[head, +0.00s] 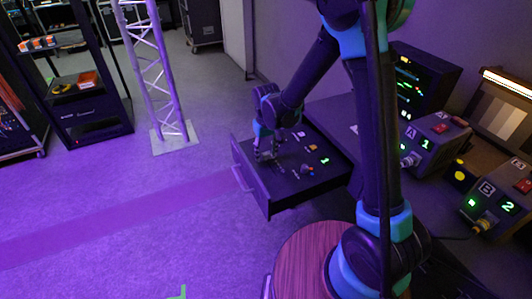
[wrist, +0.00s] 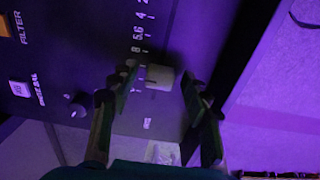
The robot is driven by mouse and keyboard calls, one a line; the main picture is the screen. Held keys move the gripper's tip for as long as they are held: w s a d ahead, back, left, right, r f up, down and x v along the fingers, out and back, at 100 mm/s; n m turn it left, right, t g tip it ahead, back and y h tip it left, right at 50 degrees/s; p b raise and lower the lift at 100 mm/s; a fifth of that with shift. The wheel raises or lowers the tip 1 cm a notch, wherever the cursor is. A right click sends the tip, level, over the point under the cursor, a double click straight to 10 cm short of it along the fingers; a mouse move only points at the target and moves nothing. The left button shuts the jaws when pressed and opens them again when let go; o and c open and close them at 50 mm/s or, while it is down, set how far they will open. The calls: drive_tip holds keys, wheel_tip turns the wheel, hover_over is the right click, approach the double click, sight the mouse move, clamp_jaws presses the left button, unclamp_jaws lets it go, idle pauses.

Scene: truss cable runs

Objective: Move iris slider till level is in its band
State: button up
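The iris slider's pale cap (wrist: 159,76) sits on a dark panel (wrist: 95,40), beside a printed scale with 2, 4, 5.6 and 8. My gripper (wrist: 160,92) is open, with one finger on each side of the cap. Gaps show between the fingers and the cap, and I cannot tell any contact. In the head view my gripper (head: 266,153) is low over the left part of the pulled-out drawer panel (head: 290,190), and the slider there is hidden or too small to tell. A dark monitor (head: 412,82) shows green traces; its level and band are too small to read.
The panel also has an orange FILTER button (wrist: 5,26), a white button (wrist: 19,88) and a small knob (wrist: 77,106). Boxes A (head: 432,138) and B (head: 497,200) stand at the right. A truss tower (head: 160,70) stands left; the floor between is clear.

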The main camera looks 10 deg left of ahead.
sight(267, 153)
wheel_tip(267, 153, up, 12)
idle(0.8)
drive_tip(key=shift+d, duration=0.1)
drive_tip(key=s+d+m+t, duration=0.1)
drive_tip(key=s+d+m, duration=0.1)
drive_tip(key=d, duration=0.7)
drive_tip(key=s+d+m+t, duration=0.1)
drive_tip(key=s+d+m, duration=0.15)
drive_tip(key=d, duration=0.75)
drive_tip(key=s+d+f+m+t, duration=0.2)
drive_tip(key=s+d+f, duration=0.3)
drive_tip(key=s+d, duration=0.5)
drive_tip(key=shift+d, duration=0.6)
